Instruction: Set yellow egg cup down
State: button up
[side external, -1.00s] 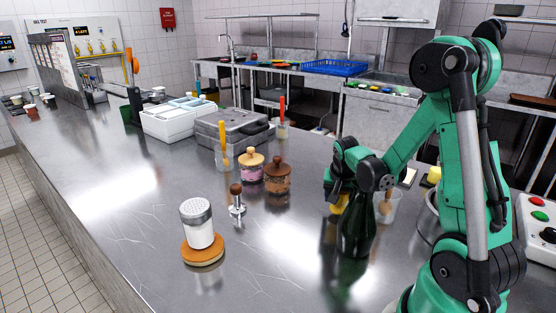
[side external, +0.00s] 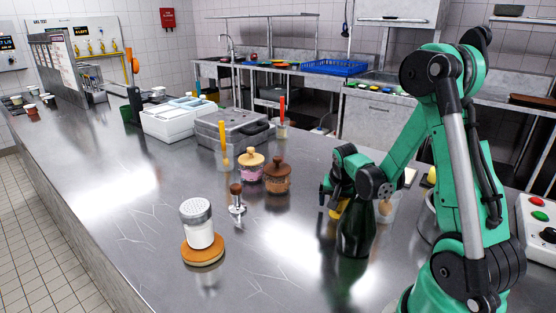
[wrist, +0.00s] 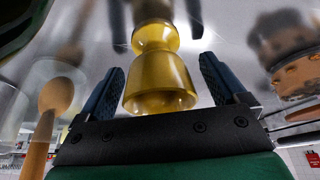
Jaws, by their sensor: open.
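The yellow egg cup (wrist: 160,85) stands on the steel counter in the wrist view, between the two fingers of my gripper (wrist: 160,72). A gap shows on each side of it, so the fingers are open and not pressing on it. In the side view my gripper (side external: 336,192) is low over the counter. The egg cup (side external: 339,209) is there too, partly hidden by my fingers and the dark green bottle (side external: 355,235).
The bottle stands close in front of my gripper, and a clear cup (side external: 388,207) with a wooden utensil is close right. Left are a brown jar (side external: 277,180), a pink jar (side external: 251,169), a tamper (side external: 237,205) and a shaker (side external: 198,228) on a cork mat (side external: 203,253). The front counter is bare.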

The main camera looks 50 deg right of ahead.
jog(key=v, duration=1.2)
jog(key=w+a+r+n+t+y, duration=0.1)
jog(key=a+n+t+y, duration=0.3)
jog(key=a+n, duration=0.9)
jog(key=w+a+t, duration=0.1)
jog(key=a, duration=0.4)
jog(key=shift+a+r+n+t, duration=0.3)
